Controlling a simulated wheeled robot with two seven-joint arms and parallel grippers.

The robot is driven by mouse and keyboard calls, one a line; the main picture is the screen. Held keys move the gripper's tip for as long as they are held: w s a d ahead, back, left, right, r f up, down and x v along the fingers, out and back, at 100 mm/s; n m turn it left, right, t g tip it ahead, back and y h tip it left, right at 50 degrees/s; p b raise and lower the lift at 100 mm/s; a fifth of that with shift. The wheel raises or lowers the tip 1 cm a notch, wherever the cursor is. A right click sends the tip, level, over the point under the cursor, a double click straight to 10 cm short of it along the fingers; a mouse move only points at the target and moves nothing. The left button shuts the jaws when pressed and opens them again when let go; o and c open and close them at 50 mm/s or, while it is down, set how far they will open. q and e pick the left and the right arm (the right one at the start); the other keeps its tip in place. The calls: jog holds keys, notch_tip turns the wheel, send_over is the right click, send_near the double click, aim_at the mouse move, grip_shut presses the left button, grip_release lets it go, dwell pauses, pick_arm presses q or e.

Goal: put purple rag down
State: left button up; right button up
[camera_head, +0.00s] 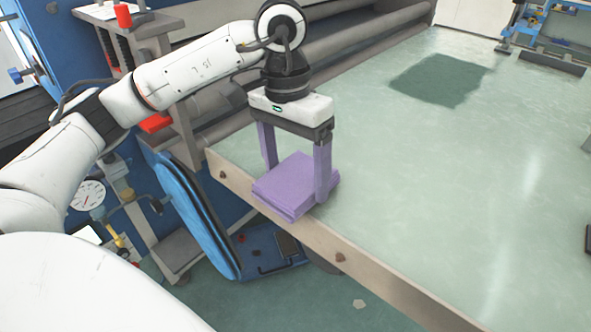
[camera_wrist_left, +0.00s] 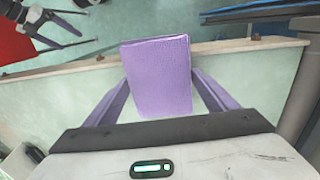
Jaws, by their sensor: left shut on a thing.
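The purple rag (camera_head: 293,184) is a folded, layered pad at the near left edge of the pale green table (camera_head: 420,170). Part of it reaches over the table's wooden rim. My left gripper (camera_head: 296,186) points down with its two purple fingers on either side of the rag, shut on it. In the left wrist view the rag (camera_wrist_left: 158,78) lies between the two fingers (camera_wrist_left: 160,95) and crosses the table edge. I cannot tell whether the rag touches the tabletop.
A dark green square patch (camera_head: 438,80) lies farther back on the table. Rollers (camera_head: 340,45) run along the table's far left side. A blue machine with a gauge (camera_head: 88,195) stands left of the table. The middle of the tabletop is clear.

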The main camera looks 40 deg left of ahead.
aim_at(290, 173)
pick_arm(q)
jog(key=shift+f+b, duration=0.25)
jog(key=shift+b, duration=0.05)
jog(key=o, duration=1.1)
jog(key=shift+r, duration=0.1)
jog(key=shift+r+p, duration=0.25)
jog(key=shift+p, duration=0.15)
jog(key=shift+r, duration=0.35)
jog(key=r, duration=0.3)
jog(key=r+p, duration=0.1)
jog(key=r, duration=0.3)
jog(key=a+r+p, duration=0.1)
jog(key=r, duration=0.3)
jog(key=shift+r, duration=0.1)
